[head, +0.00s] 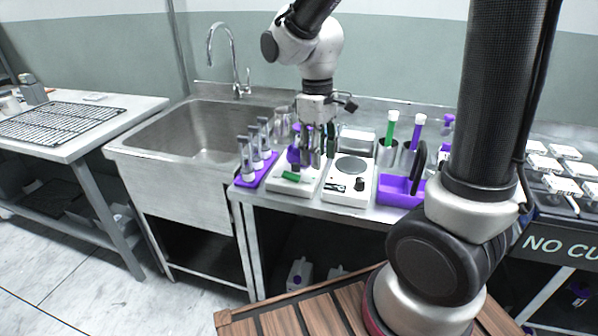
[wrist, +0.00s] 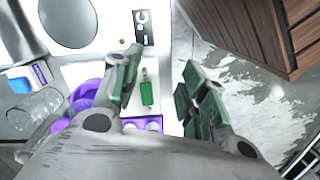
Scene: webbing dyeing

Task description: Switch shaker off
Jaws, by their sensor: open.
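The shaker seems to be the white box (head: 303,190) at the left of the bench, under my gripper. A green switch (head: 290,177) shows on its front; a green piece, apparently this switch, shows in the wrist view (wrist: 147,90). Whether it is on or off I cannot tell. A purple round part (wrist: 86,92) is on or beside the box, partly hidden by the gripper. My gripper (head: 312,158) points down over the box. In the wrist view its green-padded fingers (wrist: 162,70) are spread and empty, with the green piece between them, nearer the left finger.
A white device with a round grey plate (head: 351,165) stands just to the right. A purple rack of tubes (head: 256,171) is at left, beside the sink (head: 195,128). A purple caddy (head: 399,191) and cups with green and purple tubes are farther right.

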